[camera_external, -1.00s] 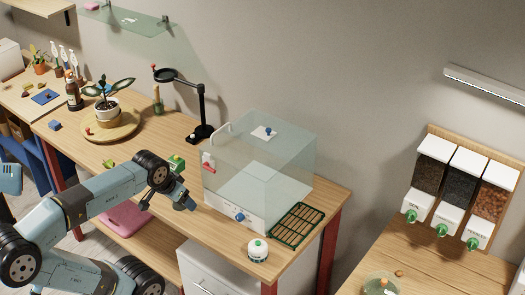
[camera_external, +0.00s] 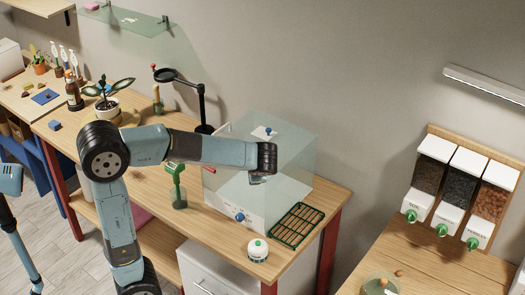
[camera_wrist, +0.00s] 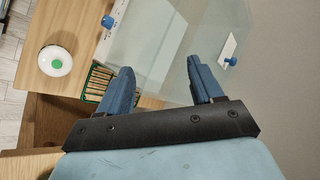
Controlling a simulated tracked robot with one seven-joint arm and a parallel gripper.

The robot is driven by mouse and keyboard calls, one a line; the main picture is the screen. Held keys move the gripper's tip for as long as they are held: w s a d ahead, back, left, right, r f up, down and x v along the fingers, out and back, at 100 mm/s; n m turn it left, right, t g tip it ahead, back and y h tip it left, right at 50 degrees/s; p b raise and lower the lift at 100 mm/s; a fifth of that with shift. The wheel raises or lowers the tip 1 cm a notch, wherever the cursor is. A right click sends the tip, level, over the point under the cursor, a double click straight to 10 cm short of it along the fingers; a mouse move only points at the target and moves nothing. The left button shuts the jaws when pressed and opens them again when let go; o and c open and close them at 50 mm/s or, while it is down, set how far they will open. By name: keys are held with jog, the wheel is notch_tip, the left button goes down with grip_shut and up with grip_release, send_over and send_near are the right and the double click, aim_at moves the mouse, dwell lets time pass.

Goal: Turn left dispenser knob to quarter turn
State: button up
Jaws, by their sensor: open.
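The left dispenser (camera_external: 418,203) hangs at the right of the external view, with a dark fill above and a green knob (camera_external: 410,216) on its white front. Two like dispensers with green knobs hang beside it. The knob's exact turn is too small to tell. My gripper (camera_wrist: 160,82) shows in the wrist view with its two blue fingers apart and nothing between them. In the external view my gripper (camera_external: 260,178) is by the clear box, well left of the dispensers. The dispensers are not in the wrist view.
A clear box (camera_external: 275,160) with a blue knob stands on the workbench under my wrist. A green rack (camera_external: 297,226) and a white round pot with a green top (camera_external: 257,250) are near the bench edge. A gap separates this bench from the right table (camera_external: 440,268).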

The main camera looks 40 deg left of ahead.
jog(key=w+d+f+m+t+y, duration=0.1)
jog(key=w+d+m+t, duration=0.1)
jog(key=w+d, duration=0.3)
jog(key=w+d+f+m+t, duration=0.1)
jog(key=w+d+m, duration=0.15)
jog(key=d, duration=0.45)
jog(key=m+t+h, duration=0.5)
jog(key=m+t, duration=0.4)
jog(key=m, duration=0.1)
send_near(410, 221)
jog(key=w, duration=0.5)
jog(key=w+a, duration=0.1)
jog(key=w, duration=0.2)
jog(key=shift+w, duration=0.3)
jog(key=shift+c, duration=0.2)
jog(key=c, duration=1)
jog(key=shift+a, duration=0.1)
